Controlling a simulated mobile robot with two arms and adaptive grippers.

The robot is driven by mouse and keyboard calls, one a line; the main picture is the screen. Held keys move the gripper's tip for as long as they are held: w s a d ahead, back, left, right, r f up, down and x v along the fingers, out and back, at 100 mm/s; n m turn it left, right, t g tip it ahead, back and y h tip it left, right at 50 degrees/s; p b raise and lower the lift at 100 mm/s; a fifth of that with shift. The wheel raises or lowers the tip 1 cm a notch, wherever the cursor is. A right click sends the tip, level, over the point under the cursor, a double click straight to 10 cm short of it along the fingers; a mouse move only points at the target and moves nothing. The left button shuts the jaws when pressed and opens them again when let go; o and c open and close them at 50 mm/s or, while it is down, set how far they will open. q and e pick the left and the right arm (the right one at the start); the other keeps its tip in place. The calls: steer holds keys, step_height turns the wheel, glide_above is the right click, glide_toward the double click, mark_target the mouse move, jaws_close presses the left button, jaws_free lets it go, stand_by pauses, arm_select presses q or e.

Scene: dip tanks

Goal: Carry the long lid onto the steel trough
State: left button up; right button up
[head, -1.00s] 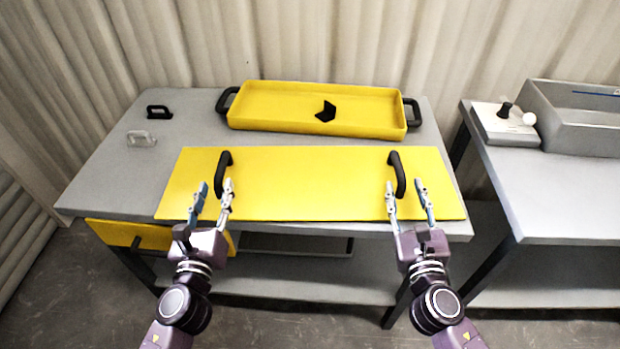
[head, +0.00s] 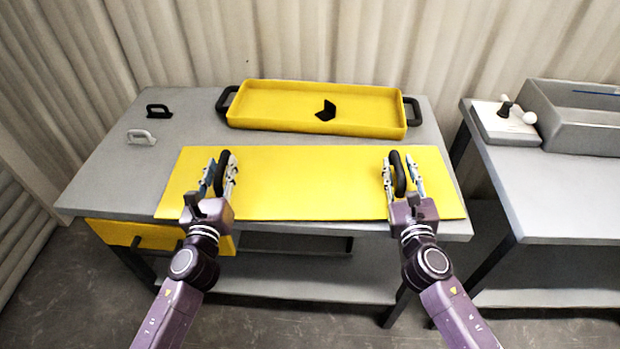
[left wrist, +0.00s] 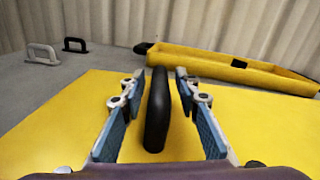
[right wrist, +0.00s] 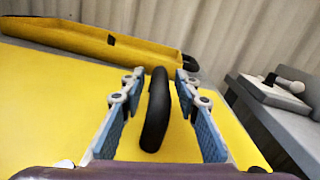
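The long lid (head: 305,190) is a flat yellow panel lying on the grey table, with a black handle near each end. My left gripper (head: 223,170) is open, its fingers on either side of the left handle (left wrist: 157,112) with a gap on both sides. My right gripper (head: 396,170) is open around the right handle (right wrist: 157,112), also with gaps. The grey steel trough (head: 585,138) stands on the right-hand table, partly cut off by the picture's right edge.
A yellow tray (head: 270,124) with black end handles lies behind the lid, a black angled piece (head: 326,111) in it. A black handle (head: 158,111) and a grey handle (head: 141,137) sit at left. A white box with knobs (head: 503,125) stands beside the trough. A gap separates the tables.

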arm_select(q)
jaws_close()
arm_select(e)
jaws_close()
arm_select(q)
steer(key=shift+w+r, duration=0.1)
steer(key=shift+r, duration=0.05)
arm_select(e)
steer(key=shift+r, duration=0.15)
